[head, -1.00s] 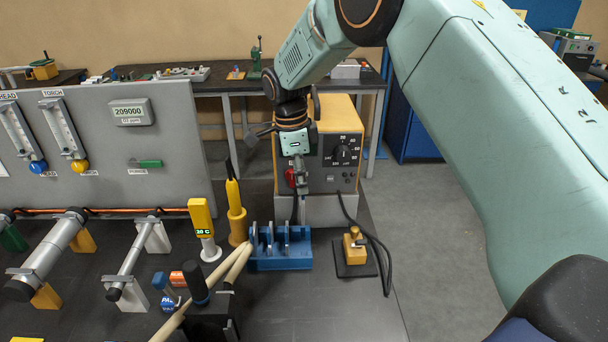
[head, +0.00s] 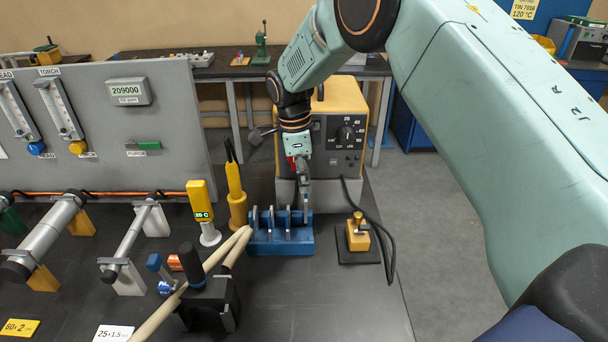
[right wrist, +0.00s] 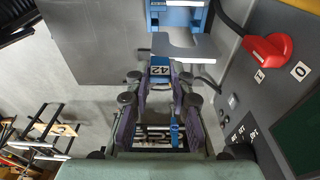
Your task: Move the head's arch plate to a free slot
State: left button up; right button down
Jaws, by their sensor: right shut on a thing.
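My right gripper (head: 305,184) points down over the right end of a blue slotted rack (head: 281,247) in the head view. In the right wrist view its fingers (right wrist: 160,88) are shut on a pale grey arch plate (right wrist: 190,50) with a blue label reading 42. The plate's curved cutout faces away from the fingers. The blue rack shows at the top of the wrist view (right wrist: 178,17). Several upright grey plates (head: 267,222) stand in the rack. I cannot tell whether the held plate's lower edge is inside a slot. My left gripper is not in view.
A yellow power source (head: 338,100) stands close behind the rack. A small yellow block (head: 357,240) with a black cable is to its right.

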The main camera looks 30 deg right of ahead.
jog(key=shift+p, duration=0.35)
dwell(0.4)
jog(key=shift+s+a+r, duration=0.15)
jog(key=shift+s, duration=0.1)
jog(key=shift+w+d+f, duration=0.25)
jog(key=shift+w+f, duration=0.05)
jog(key=shift+w, duration=0.05)
jog(key=shift+s+a+r, duration=0.1)
jog(key=shift+s+a, duration=0.05)
jog(key=shift+s, duration=0.05)
jog(key=shift+p, duration=0.35)
